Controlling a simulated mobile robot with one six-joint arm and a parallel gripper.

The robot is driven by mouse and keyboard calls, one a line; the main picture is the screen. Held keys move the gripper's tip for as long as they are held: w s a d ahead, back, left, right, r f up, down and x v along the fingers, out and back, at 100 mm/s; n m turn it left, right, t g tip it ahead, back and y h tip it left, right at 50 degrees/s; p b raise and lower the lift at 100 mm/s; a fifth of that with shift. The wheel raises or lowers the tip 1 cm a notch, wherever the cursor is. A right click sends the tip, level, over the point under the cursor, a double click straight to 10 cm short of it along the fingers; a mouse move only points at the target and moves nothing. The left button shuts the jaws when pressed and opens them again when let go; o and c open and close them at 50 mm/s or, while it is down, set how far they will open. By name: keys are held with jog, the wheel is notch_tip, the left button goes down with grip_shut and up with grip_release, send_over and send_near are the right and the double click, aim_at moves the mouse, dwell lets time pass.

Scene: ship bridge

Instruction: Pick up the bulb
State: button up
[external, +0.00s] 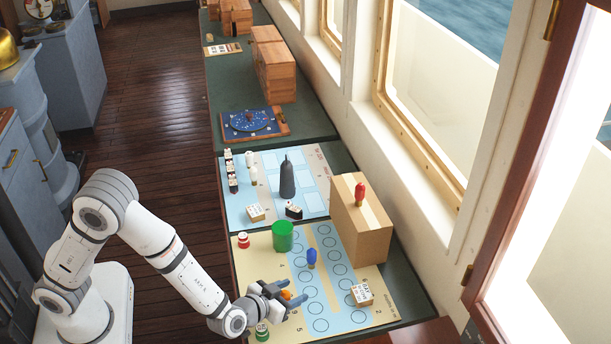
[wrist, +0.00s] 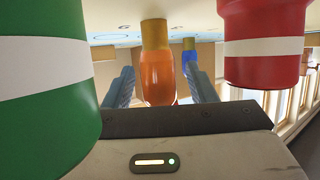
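An orange bulb (wrist: 158,78) with a yellow-brown base shows between the two blue fingers of my gripper (wrist: 160,68) in the wrist view, with small gaps at its sides. In the external view the orange bulb (external: 287,295) is partly hidden by my gripper (external: 287,293), low over the front game board. My gripper is open around it. A blue bulb (external: 311,258) stands upright on the board beyond my gripper; it also shows behind the orange one in the wrist view (wrist: 189,58).
A green-and-white piece (wrist: 45,75) and a red-and-white piece (wrist: 264,45) flank my gripper in the wrist view. A green cylinder (external: 283,236) stands at the board's far edge. A white labelled block (external: 362,295) lies to the right.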

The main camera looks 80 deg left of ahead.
jog(key=c, duration=1)
